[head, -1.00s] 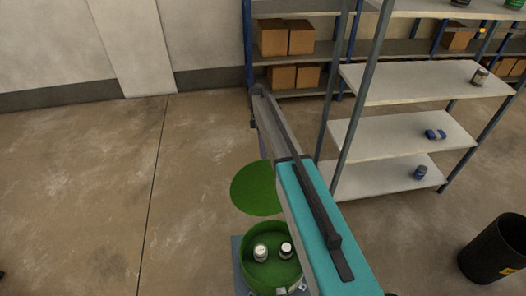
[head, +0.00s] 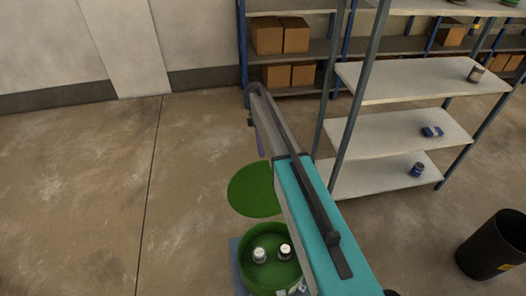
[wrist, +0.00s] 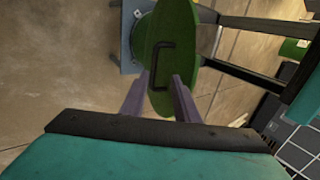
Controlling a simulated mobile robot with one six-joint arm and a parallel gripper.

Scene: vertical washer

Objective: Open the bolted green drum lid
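The green drum (head: 242,272) stands with its top open, and two small jars (head: 260,255) show inside. Its round green lid (head: 252,190) is off the opening, just beyond the far rim; whether it touches the rim I cannot tell. In the wrist view the lid (wrist: 180,40) is seen at a slant, with a dark bar handle (wrist: 153,58) on its face. My gripper (wrist: 161,77) has its two purple fingers apart, close to the handle side of the lid. I see no contact. In the head view my arm hides most of the gripper.
The drum stands on a blue-grey base (head: 236,250). A shelf rack (head: 395,135) is at the right, and a black bin (head: 490,250) stands at the lower right. Boxes (head: 280,36) sit on shelves behind. The floor at the left is clear.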

